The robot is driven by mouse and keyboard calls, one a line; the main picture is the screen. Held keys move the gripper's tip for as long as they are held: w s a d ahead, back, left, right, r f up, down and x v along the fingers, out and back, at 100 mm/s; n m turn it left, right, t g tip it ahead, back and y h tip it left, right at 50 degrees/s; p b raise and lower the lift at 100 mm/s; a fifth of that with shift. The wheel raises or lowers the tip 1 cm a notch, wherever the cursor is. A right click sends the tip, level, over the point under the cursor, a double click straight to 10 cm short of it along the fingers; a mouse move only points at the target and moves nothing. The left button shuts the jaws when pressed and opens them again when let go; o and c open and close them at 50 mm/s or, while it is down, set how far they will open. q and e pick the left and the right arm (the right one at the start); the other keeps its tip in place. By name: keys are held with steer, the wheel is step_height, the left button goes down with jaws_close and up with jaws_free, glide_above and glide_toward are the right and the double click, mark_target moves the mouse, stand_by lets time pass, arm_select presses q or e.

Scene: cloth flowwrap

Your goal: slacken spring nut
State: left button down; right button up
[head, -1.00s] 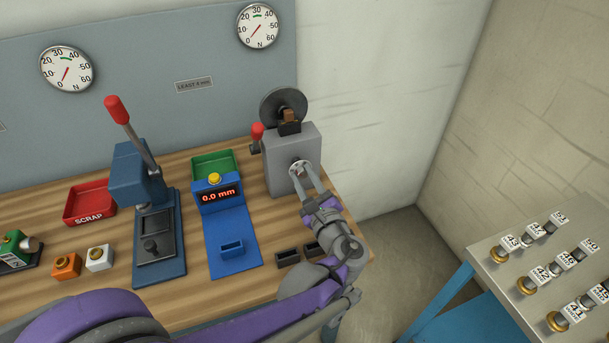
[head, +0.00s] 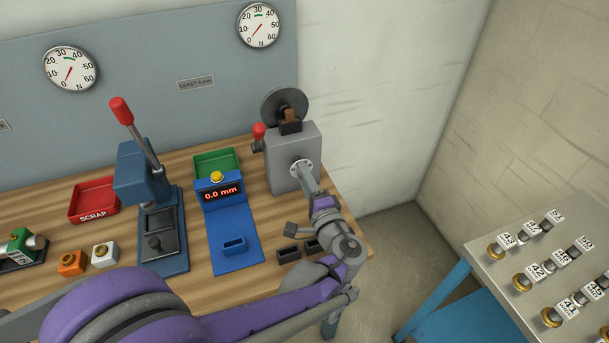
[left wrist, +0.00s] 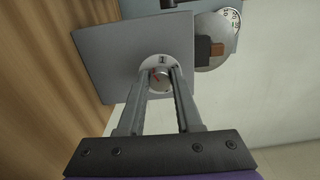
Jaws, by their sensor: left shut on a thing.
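The spring nut is a small round metal knob (left wrist: 159,80) with a red mark, inside a pale dial ring (left wrist: 158,64) on the front of a grey housing (head: 290,150). My left gripper (head: 302,174) reaches the dial from the front, its fingers seen nearly edge-on in the head view. In the left wrist view the fingers (left wrist: 160,82) are shut on the knob, one on each side. The fingers hide part of the knob. A dark wheel with a brown block (head: 291,115) sits on top of the housing. My right gripper is not in view.
A red-knobbed lever (head: 259,131) stands beside the housing. A blue gauge stand (head: 222,193) reads 0.0 mm. Dark small blocks (head: 288,254) lie near my forearm. A blue press (head: 140,173) stands further left. Two dials hang on the wall panel (head: 160,60).

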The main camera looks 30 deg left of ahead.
arm_select(q)
steer(key=shift+f+n+p, duration=0.15)
steer(key=shift+n+p, duration=0.3)
steer(key=shift+n, duration=3.75)
steer(key=c, duration=0.6)
jaws_free()
steer(key=shift+d, duration=0.15)
steer(key=v, duration=1)
steer(key=shift+s+d, duration=0.2)
steer(key=shift+s, duration=0.15)
